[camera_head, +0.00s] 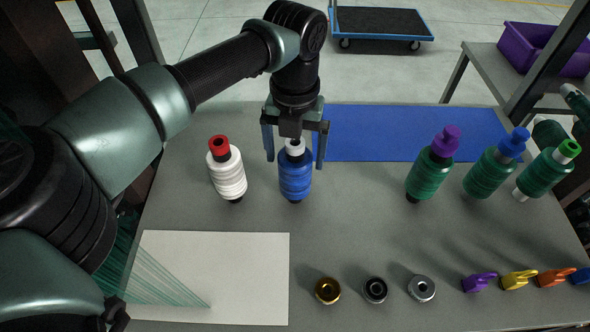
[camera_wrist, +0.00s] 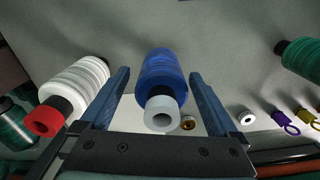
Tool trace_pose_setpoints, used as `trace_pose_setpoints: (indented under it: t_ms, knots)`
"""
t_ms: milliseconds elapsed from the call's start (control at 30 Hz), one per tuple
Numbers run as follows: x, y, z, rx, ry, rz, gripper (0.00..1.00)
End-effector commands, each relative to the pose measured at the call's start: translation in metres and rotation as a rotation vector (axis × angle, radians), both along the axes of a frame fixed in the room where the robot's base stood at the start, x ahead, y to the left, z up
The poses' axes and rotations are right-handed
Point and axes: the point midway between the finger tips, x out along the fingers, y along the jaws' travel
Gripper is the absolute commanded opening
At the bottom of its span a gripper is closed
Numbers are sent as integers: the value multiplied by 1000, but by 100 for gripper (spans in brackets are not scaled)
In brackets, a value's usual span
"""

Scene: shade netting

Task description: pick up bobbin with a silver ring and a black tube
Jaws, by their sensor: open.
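The blue-thread bobbin (camera_head: 295,178) stands on the grey table with a pale grey-white ring (camera_head: 295,147) at its top and a dark tube end at its base. It also shows in the wrist view (camera_wrist: 161,80), with the pale ring (camera_wrist: 162,114) nearest the camera. My gripper (camera_head: 294,160) is open above it, with one finger on each side of its upper part. In the wrist view the fingers (camera_wrist: 160,98) flank the bobbin with gaps visible on both sides. The gripper body partly hides the top in the head view.
A white-thread bobbin (camera_head: 227,176) with a red ring stands close on the left. Several green bobbins (camera_head: 429,174) stand at the right. A white sheet (camera_head: 210,260), loose rings (camera_head: 375,289) and coloured clips (camera_head: 519,280) lie in front. A blue mat (camera_head: 380,135) lies behind.

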Motion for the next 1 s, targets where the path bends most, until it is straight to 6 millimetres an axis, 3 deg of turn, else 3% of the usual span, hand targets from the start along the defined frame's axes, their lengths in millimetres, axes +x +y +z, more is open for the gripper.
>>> trace_pose_setpoints:
  t_ms: [233, 767, 1000]
  knots:
    - [0, 0, -3, 0, -1, 0, 94]
    - [0, 0, -2, 0, -1, 0, 0]
    - [1, 0, -1, 0, -2, 0, 0]
